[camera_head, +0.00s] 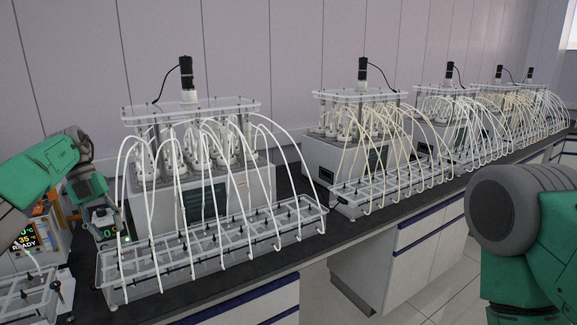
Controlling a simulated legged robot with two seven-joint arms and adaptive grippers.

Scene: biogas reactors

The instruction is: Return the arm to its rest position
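My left arm comes in from the left, green and grey, bent downward at the wrist. My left gripper (108,238) hangs at its end, just left of the nearest reactor unit (240,190) and behind the left end of its clear tube rack (215,248). The fingers are small and dark there, so I cannot tell whether they are open or hold anything. Part of my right arm fills the lower right corner, green with a dark grey joint. Its gripper is out of view.
A dark bench (245,286) runs from the left to the far right, with several similar reactor units (370,150) and white tubes along it. The floor (440,290) in front is clear.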

